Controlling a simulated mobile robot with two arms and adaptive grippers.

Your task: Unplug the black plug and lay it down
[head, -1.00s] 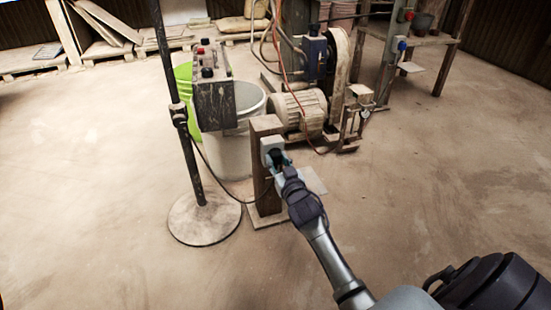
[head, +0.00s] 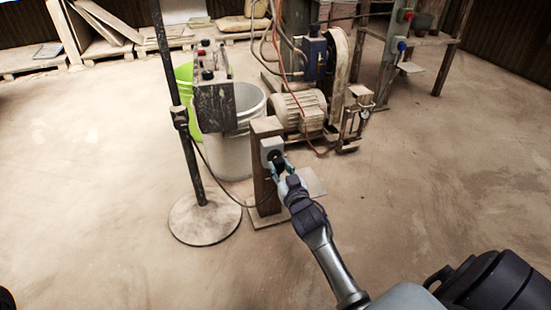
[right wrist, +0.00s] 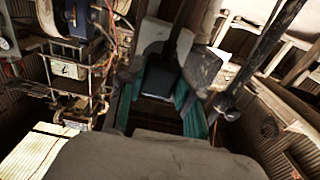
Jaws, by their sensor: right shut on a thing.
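A light grey socket box (head: 271,147) is fixed to the upper part of a short wooden post (head: 266,190). My right gripper (head: 283,170) is at the front of this box, its fingers pointing at it. In the right wrist view the teal fingers (right wrist: 160,105) stand on either side of the black plug (right wrist: 161,76), with the pale box (right wrist: 155,36) just beyond. The gripper is shut on the plug. The fingers partly cover the plug in the head view, and I cannot tell whether its pins are clear of the socket. My left gripper is out of view.
A black pole on a round base (head: 205,220) stands left of the post, with a cable running between them. A white bucket (head: 229,150), a control box (head: 214,105) and a motor (head: 300,110) are behind. The floor at front and right is clear.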

